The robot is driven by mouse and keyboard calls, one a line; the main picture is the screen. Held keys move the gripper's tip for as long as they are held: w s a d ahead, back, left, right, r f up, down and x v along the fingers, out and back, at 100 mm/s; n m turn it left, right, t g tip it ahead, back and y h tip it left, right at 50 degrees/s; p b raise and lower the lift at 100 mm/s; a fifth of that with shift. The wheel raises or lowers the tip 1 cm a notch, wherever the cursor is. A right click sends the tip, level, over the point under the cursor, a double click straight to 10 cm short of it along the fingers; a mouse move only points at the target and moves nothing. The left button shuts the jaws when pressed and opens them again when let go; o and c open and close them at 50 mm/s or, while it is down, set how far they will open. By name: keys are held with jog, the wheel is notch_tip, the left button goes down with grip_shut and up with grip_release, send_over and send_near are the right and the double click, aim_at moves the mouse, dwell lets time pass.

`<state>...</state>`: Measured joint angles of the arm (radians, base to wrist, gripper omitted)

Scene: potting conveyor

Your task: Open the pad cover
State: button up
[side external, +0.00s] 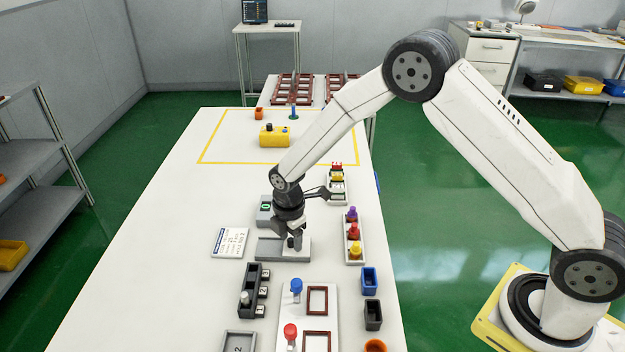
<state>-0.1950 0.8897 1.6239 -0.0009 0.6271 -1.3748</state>
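A flat grey unit (268,252) lies on the white table below my gripper. It looks like the pad with its cover, and a lighter grey plate (301,253) forms its right part. A small dark knob (291,243) shows on that plate. My gripper (292,241) points down with its fingertips at the knob. I cannot tell whether the fingers are closed on it or only beside it. The cover looks flat, and what lies under it is hidden. A grey box with a green display (265,211) stands just behind, partly hidden by my gripper.
A printed card (230,242) lies to the left. A tray of coloured knobs (354,252) stands to the right. In front are a dark slotted holder (251,290) and a white board (307,312) with red and blue knobs. The table's left side is clear.

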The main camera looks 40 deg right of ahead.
grip_shut()
dwell(1.2)
